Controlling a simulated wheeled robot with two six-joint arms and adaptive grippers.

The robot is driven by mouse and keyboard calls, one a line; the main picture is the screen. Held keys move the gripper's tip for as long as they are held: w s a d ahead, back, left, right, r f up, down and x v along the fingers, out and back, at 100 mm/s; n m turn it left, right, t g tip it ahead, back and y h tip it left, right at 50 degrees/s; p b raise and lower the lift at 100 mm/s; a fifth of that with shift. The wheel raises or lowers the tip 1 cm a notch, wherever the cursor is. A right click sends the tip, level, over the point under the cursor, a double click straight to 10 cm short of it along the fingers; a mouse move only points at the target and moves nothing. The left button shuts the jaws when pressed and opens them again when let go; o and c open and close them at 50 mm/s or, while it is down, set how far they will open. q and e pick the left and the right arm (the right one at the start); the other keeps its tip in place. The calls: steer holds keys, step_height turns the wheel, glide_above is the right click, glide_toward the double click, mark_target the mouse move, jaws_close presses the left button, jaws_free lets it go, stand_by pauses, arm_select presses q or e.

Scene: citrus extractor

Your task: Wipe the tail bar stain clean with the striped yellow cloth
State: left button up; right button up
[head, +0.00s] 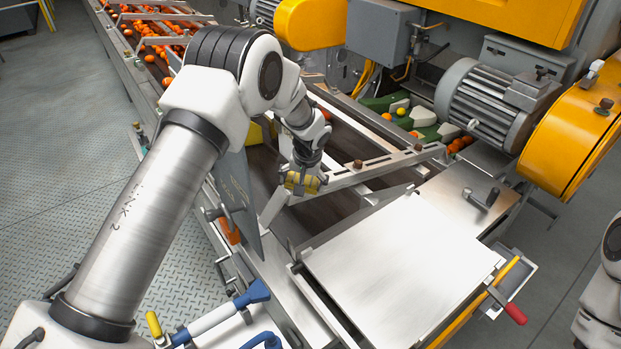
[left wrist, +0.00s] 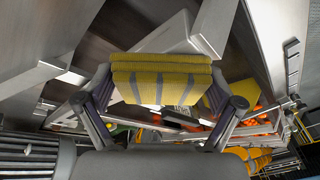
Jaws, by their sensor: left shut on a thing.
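The striped yellow cloth (head: 302,184) is in my left gripper (head: 304,172), above the dark belt near the diagonal metal bar (head: 385,168). In the left wrist view the cloth (left wrist: 161,78) is a folded yellow bundle with grey stripes between the fingers of my left gripper (left wrist: 160,95). More yellow cloth lies beyond it, against a pale metal piece (left wrist: 165,38). I cannot tell whether the cloth presses on this metal. I cannot make out a stain in either view, nor tell for sure which bar is the tail bar. My right gripper is out of view.
A flat metal cover (head: 400,262) lies right of the bar, with a red handle (head: 515,314) at its corner. A motor (head: 490,100) and yellow guard (head: 575,130) stand at the right. A blue-and-white hose nozzle (head: 215,316) is in front. Oranges (head: 150,45) fill the far conveyor.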

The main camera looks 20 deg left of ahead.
mark_target(292, 181)
arm_select(q)
steer(key=shift+s+a, duration=0.7)
steer(key=shift+s, duration=0.2)
steer(key=shift+s+a+r, duration=0.25)
steer(key=shift+s+r, duration=0.05)
steer(key=shift+w+r+p, duration=0.2)
steer(key=shift+r+p, duration=0.15)
steer(key=shift+r, duration=0.15)
steer(key=r+p, duration=0.2)
steer(key=r, duration=0.1)
steer(key=w+r+p, duration=0.1)
steer(key=r, duration=0.1)
steer(key=shift+d, duration=0.35)
steer(key=shift+w+r+p, duration=0.1)
steer(key=shift+p, duration=0.2)
steer(key=r, duration=0.1)
steer(key=r+p, duration=0.2)
steer(key=shift+w+d, duration=0.15)
steer(key=shift+w, duration=0.1)
steer(key=shift+d+f, duration=0.1)
steer(key=shift+f, duration=0.05)
